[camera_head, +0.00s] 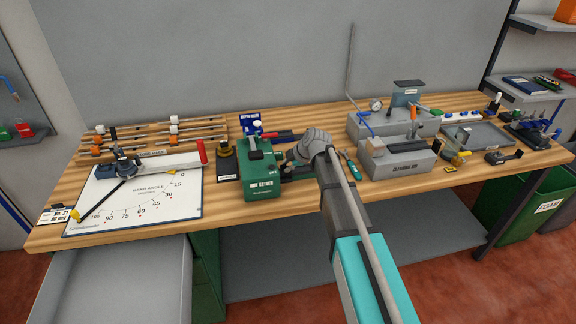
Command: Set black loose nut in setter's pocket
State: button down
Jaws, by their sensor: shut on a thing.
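The green nut setter (258,184), labelled "NUT SETTER", stands near the middle of the bench. A red-handled lever (284,135) shows at its top. My gripper (289,160) is at the setter's right side, with its fingers pointing left, close against the green body. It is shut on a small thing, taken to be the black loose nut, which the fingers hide. I cannot make out the setter's pocket, or whether the held thing touches it.
A white bend-angle board (135,205) with a bending tool lies left. A black-and-yellow stand (227,163) is close to the setter's left. A screwdriver (350,165) and a grey fixture (398,160) are right of my arm. A grey tray (478,137) is farther right.

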jog(key=shift+f, duration=0.25)
jog(key=shift+c, duration=2.4)
grip_release()
jog(key=shift+o, duration=0.3)
jog(key=shift+o, duration=1.3)
jog(key=shift+r, duration=0.2)
notch_tip(320, 180, up, 7)
jog(key=p, duration=0.6)
jog(key=shift+f+p, duration=0.15)
jog(key=shift+p, duration=0.15)
